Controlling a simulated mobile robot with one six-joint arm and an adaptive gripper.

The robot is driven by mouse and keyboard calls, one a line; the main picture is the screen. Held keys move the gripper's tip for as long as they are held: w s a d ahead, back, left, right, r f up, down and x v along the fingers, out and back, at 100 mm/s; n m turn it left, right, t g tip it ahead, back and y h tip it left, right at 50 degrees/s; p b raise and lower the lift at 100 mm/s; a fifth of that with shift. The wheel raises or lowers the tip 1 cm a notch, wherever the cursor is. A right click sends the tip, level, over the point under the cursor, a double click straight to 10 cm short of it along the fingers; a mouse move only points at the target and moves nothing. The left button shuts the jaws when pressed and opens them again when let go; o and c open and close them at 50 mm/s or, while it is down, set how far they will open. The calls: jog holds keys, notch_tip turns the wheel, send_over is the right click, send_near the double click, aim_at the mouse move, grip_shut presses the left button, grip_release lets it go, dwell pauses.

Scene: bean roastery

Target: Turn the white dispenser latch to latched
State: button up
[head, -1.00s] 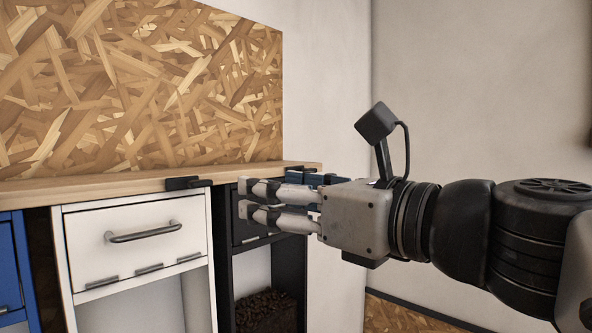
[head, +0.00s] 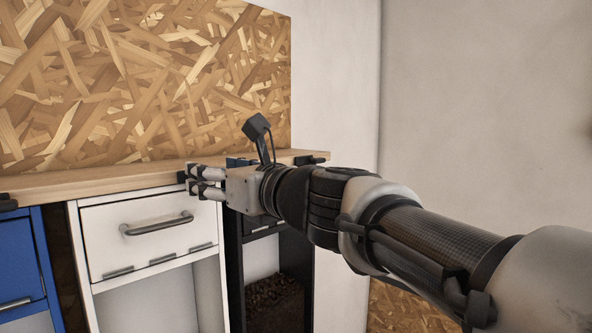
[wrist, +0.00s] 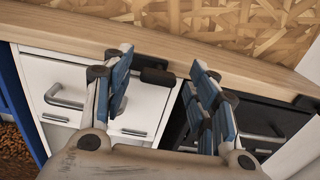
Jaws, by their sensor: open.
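The white dispenser (head: 105,225) has a drawer front with a grey bar handle (head: 157,224); it also shows in the wrist view (wrist: 45,68). Its black latch (wrist: 157,76) sits at the counter edge above the dispenser's right side. In the wrist view the latch lies between and just beyond my two blue-padded fingers. In the head view my gripper hides most of it. My gripper (head: 190,181) is open and empty, its fingertips close to the latch. I cannot tell whether a finger touches it.
A wooden counter (head: 80,183) runs above the dispensers. A blue dispenser (head: 22,262) stands left, with its own black latch (head: 8,204). A black dispenser (head: 233,262) stands right, with its latch (head: 312,160) at the counter edge. A wall rises beyond it.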

jog(key=shift+w+a, duration=0.1)
jog(key=shift+a, duration=0.1)
jog(key=shift+c, duration=0.5)
jog(key=c, duration=1)
